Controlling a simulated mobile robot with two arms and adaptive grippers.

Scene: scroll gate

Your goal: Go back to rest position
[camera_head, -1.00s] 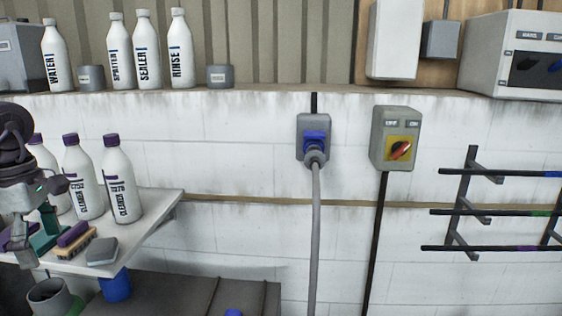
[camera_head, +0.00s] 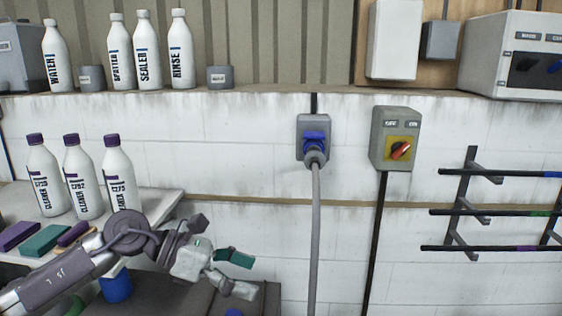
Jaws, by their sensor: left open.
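My left gripper (camera_head: 246,274) is open and empty. It reaches in from the lower left on its grey and white arm, in front of the lower wall and right of the side shelf. One finger shows dark teal and the other pale grey. My right gripper is not in view.
The side shelf (camera_head: 160,203) holds white cleaner bottles (camera_head: 78,180), a purple block (camera_head: 18,235) and a teal block (camera_head: 46,240). A blue cup (camera_head: 116,288) is below. A plugged cable (camera_head: 316,230), a switch box (camera_head: 391,140) and a rack (camera_head: 466,200) are on the wall.

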